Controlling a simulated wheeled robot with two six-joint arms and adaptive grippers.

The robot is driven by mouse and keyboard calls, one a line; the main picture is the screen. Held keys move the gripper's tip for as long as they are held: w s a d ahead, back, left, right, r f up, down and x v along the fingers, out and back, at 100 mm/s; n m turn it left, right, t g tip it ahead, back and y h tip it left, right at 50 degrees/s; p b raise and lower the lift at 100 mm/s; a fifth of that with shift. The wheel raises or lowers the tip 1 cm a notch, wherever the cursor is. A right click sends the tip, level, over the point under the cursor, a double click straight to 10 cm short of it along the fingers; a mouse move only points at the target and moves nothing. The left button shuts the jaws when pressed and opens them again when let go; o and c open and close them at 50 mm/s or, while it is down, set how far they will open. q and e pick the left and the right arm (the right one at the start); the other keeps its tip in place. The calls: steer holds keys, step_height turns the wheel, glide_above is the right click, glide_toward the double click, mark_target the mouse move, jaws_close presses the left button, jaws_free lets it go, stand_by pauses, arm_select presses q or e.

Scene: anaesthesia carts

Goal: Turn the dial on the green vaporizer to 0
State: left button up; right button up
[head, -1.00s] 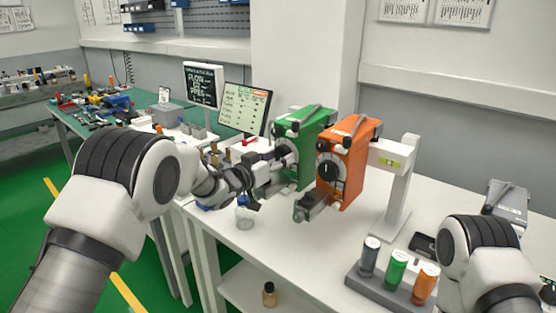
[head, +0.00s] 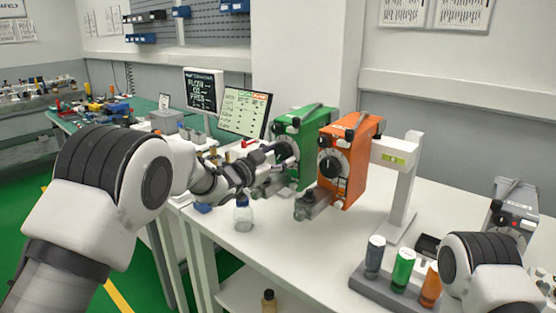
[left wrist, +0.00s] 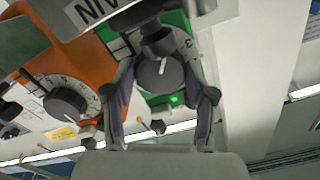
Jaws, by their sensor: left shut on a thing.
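The green vaporizer (head: 316,126) stands on the white bench, left of the orange vaporizer (head: 352,150). My left gripper (head: 284,158) reaches its front face from the left and hides much of its dial in the head view. In the left wrist view the green vaporizer's dark grey dial (left wrist: 158,74) sits between the fingers of my left gripper (left wrist: 161,88), which is shut on it. A white pointer line shows on the dial, and a 3 is visible beside it. The setting cannot be told. My right gripper is out of view.
The orange vaporizer's dial (left wrist: 66,104) is close beside my left fingers. A small bottle (head: 243,216) stands below my left gripper. A rack (head: 372,289) with several coloured bottles is at the front right. Screens (head: 244,112) stand behind.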

arm_select(q)
steer(key=shift+r, duration=0.1)
steer(key=o, duration=1.2)
steer(key=shift+c, duration=0.2)
